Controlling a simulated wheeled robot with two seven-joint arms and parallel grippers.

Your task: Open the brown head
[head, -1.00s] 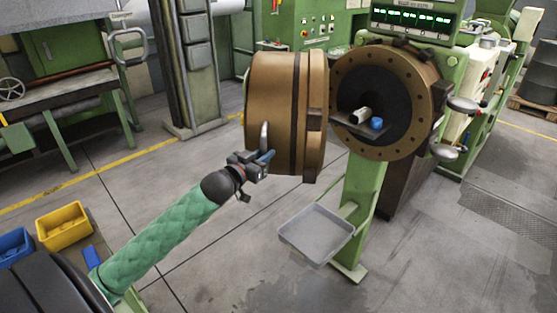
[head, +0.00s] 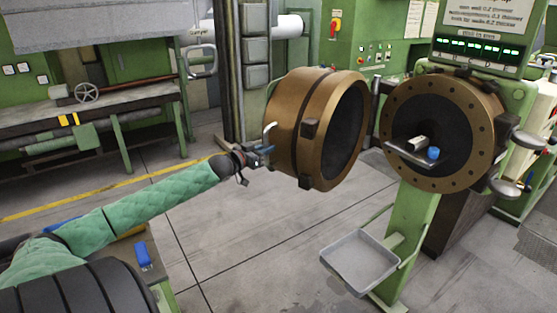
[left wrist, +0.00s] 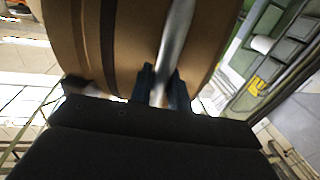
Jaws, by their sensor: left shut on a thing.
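The brown head (head: 293,116) is a thick round drum with a dark inner face, swung out to the left of the extruder's round brown flange (head: 480,128), with a wide gap between them. Its metal handle (head: 268,130) sticks out on its left side. My left gripper (head: 262,158) is shut on the handle. In the left wrist view the pale handle (left wrist: 178,40) runs between the two dark fingers (left wrist: 162,88), with the brown head (left wrist: 125,35) right behind. My right gripper is not in view.
A grey tray (head: 362,262) sits below the flange on the green machine stand (head: 412,225). A small plate at the flange holds a blue item (head: 433,153) and a white one. A green workbench (head: 90,115) stands at the back left. The floor below the head is clear.

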